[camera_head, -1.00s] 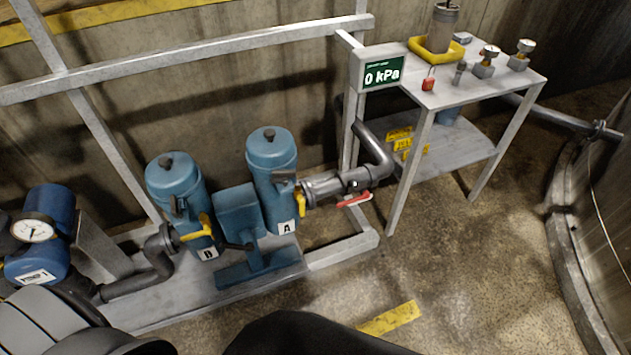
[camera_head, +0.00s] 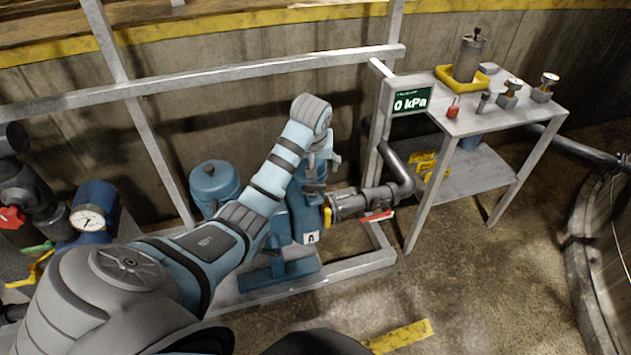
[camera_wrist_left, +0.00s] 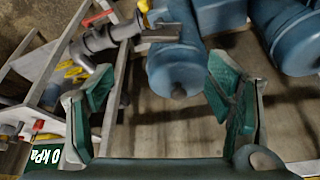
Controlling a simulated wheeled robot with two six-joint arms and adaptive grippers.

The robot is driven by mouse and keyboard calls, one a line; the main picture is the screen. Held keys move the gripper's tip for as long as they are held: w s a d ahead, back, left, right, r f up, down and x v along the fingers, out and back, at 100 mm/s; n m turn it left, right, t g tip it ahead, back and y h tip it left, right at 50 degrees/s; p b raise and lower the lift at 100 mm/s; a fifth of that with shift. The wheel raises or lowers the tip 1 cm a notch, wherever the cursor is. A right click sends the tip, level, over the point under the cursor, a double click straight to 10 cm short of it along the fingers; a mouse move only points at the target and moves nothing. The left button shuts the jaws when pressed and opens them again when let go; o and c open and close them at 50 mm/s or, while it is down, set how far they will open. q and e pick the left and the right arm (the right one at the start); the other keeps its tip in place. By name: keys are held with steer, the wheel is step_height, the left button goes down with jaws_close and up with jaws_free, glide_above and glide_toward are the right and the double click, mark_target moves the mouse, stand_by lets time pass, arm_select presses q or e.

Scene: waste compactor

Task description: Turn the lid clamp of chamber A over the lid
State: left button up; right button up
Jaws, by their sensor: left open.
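Chamber A (camera_head: 306,208) is a blue upright cylinder labelled "A". In the head view my left arm hides most of its lid. In the left wrist view its round blue lid (camera_wrist_left: 170,76) with a dark knob (camera_wrist_left: 178,92) lies between my open fingers, apart from both. The grey lid clamp (camera_wrist_left: 160,33) sits at the chamber's side, beside the lid rather than across it. My left gripper (camera_wrist_left: 160,82) is open and empty; in the head view it (camera_head: 322,155) is partly hidden behind my wrist, above chamber A. My right gripper is not in view.
A second blue chamber (camera_head: 214,183) stands left of A, partly behind my arm. A grey pipe with a red-handled valve (camera_head: 377,215) joins A on the right. A metal frame rail (camera_head: 220,77) runs behind. A table (camera_head: 480,120) with a "0 kPa" display (camera_head: 410,103) stands right.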

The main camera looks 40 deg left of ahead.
mark_target(315, 185)
arm_select(q)
steer(key=b+x, duration=0.4)
steer(key=x, duration=1)
steer(key=shift+f, duration=0.3)
steer(key=c, duration=1)
